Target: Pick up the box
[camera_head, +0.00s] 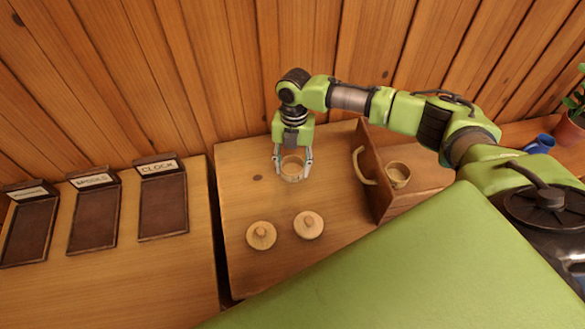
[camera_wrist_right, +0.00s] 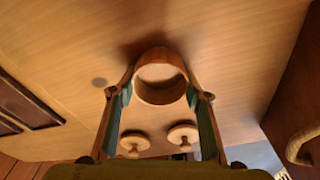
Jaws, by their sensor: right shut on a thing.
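A round, open-topped wooden box (camera_head: 292,176) is at the back of the wooden table, between the fingers of my right gripper (camera_head: 293,170). The right gripper points down and is shut on the box's sides. In the right wrist view the box (camera_wrist_right: 160,92) sits between the two fingertips, its round hollow visible. I cannot tell whether its base touches the table. Two round wooden lids with knobs, a left one (camera_head: 261,236) and a right one (camera_head: 309,226), lie on the table in front of it. My left gripper is not in view.
A wooden crate with a handle (camera_head: 377,190) stands to the right, with another round wooden cup (camera_head: 397,175) in it. Three dark labelled trays (camera_head: 163,205) lie on the left table. A green surface (camera_head: 420,270) fills the front. A blue mug (camera_head: 541,144) stands far right.

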